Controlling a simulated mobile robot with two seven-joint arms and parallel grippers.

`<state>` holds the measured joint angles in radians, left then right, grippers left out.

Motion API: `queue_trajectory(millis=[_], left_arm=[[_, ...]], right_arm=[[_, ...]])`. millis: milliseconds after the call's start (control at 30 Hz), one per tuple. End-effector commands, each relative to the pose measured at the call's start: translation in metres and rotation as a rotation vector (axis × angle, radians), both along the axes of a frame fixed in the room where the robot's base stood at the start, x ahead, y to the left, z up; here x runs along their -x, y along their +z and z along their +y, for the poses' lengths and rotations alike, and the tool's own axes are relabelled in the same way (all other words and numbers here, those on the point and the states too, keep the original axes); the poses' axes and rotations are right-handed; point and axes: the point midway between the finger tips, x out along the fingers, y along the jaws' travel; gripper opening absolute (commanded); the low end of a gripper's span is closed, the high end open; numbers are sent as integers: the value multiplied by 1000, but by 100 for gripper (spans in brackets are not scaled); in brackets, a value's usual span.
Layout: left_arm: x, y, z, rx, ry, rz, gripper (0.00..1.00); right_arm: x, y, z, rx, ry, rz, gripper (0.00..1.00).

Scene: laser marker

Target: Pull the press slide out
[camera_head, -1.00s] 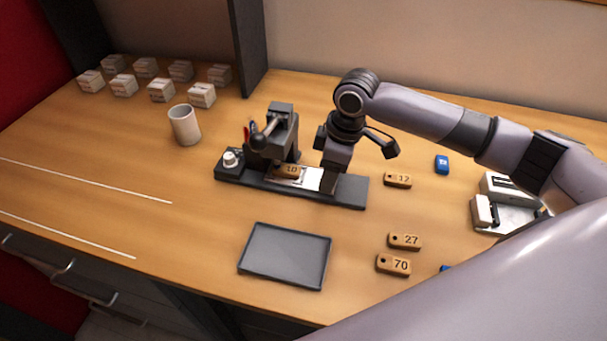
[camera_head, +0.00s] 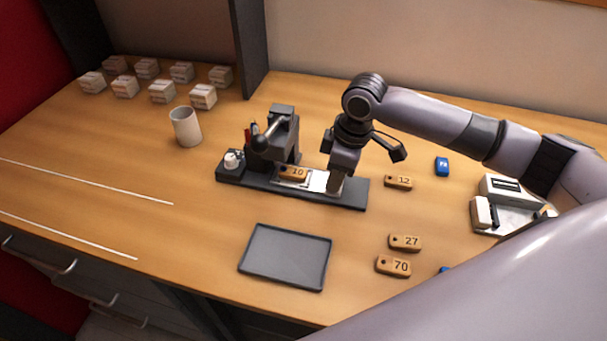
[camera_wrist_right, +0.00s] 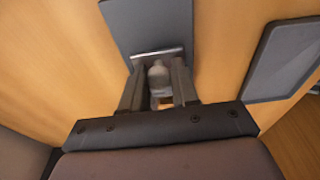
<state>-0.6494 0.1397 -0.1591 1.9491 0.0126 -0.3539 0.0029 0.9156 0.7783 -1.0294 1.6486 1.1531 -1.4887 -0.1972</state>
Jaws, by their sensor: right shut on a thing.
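The press (camera_head: 283,140) is a dark machine on a long dark base (camera_head: 354,194), with a lever across its top. Its slide (camera_head: 316,181) is a light plate lying along the base, and a wooden tag marked 10 (camera_head: 293,172) lies on it. My right gripper (camera_head: 335,188) points down at the right end of the slide and is shut on it. In the right wrist view the fingers (camera_wrist_right: 158,88) close around a small grey knob (camera_wrist_right: 158,72) next to the slide's metal edge (camera_wrist_right: 156,53). My left gripper is not in view.
A dark tray (camera_head: 286,257) lies in front of the press. Wooden tags 12 (camera_head: 398,182), 27 (camera_head: 405,242) and 70 (camera_head: 393,266) lie to the right. A white cup (camera_head: 185,126) stands left, and a white device (camera_head: 505,205) sits far right.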

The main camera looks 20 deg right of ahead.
Motion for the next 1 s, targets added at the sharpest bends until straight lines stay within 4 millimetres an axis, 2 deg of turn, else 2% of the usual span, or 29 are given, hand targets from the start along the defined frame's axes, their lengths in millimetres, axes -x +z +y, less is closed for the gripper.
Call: queue_trajectory(millis=[33, 1000], left_arm=[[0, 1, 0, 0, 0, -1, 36], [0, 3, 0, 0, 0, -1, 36]], right_arm=[[7, -10, -8, 18, -5, 19, 12], [41, -10, -52, 17, -3, 19, 10]])
